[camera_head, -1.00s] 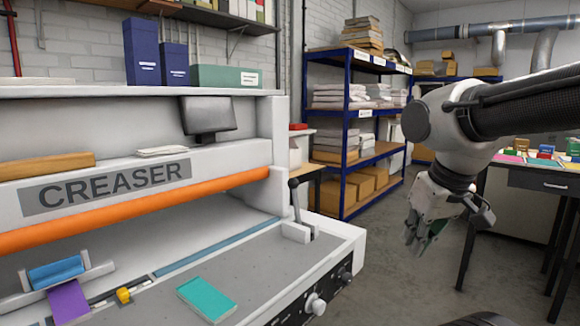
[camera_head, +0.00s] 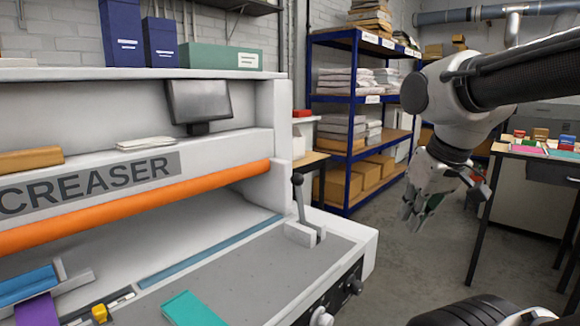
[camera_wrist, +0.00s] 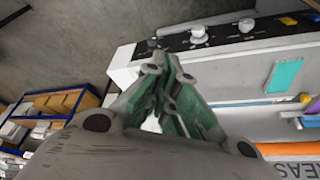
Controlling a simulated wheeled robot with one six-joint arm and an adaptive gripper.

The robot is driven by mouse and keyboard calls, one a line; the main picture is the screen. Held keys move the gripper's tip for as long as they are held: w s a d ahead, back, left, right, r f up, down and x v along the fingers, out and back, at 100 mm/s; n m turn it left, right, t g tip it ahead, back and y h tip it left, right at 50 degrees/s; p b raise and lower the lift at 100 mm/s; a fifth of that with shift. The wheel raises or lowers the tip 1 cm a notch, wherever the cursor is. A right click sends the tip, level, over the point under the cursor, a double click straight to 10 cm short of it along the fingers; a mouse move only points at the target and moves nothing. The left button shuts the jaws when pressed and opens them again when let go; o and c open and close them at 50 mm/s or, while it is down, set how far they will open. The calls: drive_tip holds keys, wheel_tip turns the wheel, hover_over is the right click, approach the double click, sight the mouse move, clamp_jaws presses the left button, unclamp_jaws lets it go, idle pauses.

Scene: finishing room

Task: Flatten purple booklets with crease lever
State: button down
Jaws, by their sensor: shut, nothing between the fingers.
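The creaser machine (camera_head: 230,263) fills the left of the head view, with an orange bar (camera_head: 130,208) across it. A purple booklet (camera_head: 37,311) lies at its lower left, beside a blue piece (camera_head: 28,285). A teal booklet (camera_head: 192,309) lies flat on the grey bed; it also shows in the wrist view (camera_wrist: 284,76). The crease lever (camera_head: 300,200), a dark-knobbed upright handle, stands at the bed's right end. My gripper (camera_head: 411,222) is shut and empty, hanging over the floor to the right of the machine. It fills the middle of the wrist view (camera_wrist: 165,85).
Blue shelving (camera_head: 348,120) with paper stacks and boxes stands behind. A table (camera_head: 540,155) with coloured items is at the right. Knobs (camera_head: 353,286) project from the machine's front. A monitor (camera_head: 199,103) sits above the bar. Grey floor (camera_head: 400,270) between machine and table is clear.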

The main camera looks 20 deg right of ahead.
drive_tip(key=w+a+r+n+y, duration=0.15)
drive_tip(key=w+r, duration=0.25)
drive_tip(key=w, duration=0.5)
drive_tip(key=w+a+r+n+h, duration=0.1)
drive_tip(key=w+a+r, duration=0.25)
drive_tip(key=w, duration=0.55)
drive_tip(key=w+a+n+y, duration=0.1)
drive_tip(key=w+a, duration=0.2)
drive_tip(key=w, duration=0.7)
drive_tip(key=w+a+r+t+y, duration=0.1)
drive_tip(key=w+a, duration=0.3)
drive_tip(key=w, duration=0.6)
drive_tip(key=shift+w+a+n, duration=0.25)
drive_tip(key=shift+n, duration=0.1)
wheel_tip(320, 180, down, 9)
drive_tip(key=shift+w+a+f, duration=0.15)
drive_tip(key=shift+w+a, duration=0.25)
